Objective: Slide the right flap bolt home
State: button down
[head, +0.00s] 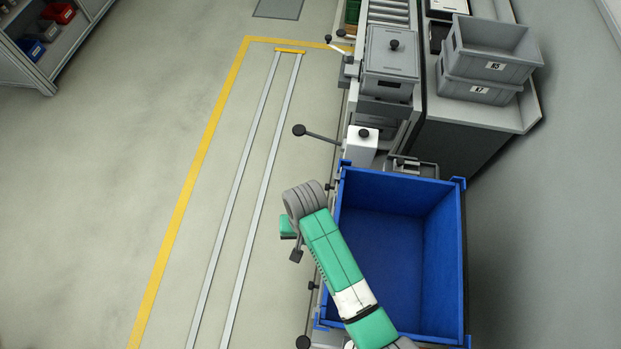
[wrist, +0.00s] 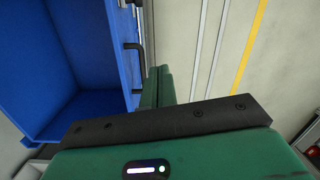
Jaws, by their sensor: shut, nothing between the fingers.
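The blue bin (head: 452,255) stands open beside the line in the head view. Its blue wall (wrist: 98,45) fills the left of the wrist view. On the bin's outer side there is a dark bent handle (wrist: 139,58), possibly part of a flap bolt; I cannot tell which bolt or how far it is slid. My gripper (wrist: 159,72) has its green fingers together and empty, just to the right of that handle, with no clear contact. In the head view my arm crosses the bin's front left, and the fingers are mostly hidden behind the wrist.
Small dark knobs (head: 327,187) line the bin's left side. A black-knobbed lever (head: 299,130) sticks out beyond it. A lidded grey crate (head: 391,62) and stacked grey crates (head: 499,65) stand farther back. The floor around the rails (head: 232,195) is clear.

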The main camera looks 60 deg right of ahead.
jog(key=s, duration=0.1)
jog(key=f, duration=0.1)
jog(key=s+f, duration=0.1)
jog(key=shift+s+a+f+m+g+y, duration=0.15)
jog(key=shift+s+a+m+g+y, duration=0.15)
jog(key=shift+g+y, duration=0.1)
jog(key=s+a+f, duration=0.2)
jog(key=a+f, duration=0.3)
jog(key=f, duration=0.6)
jog(key=shift+s+f, duration=0.2)
jog(key=shift+f, duration=0.1)
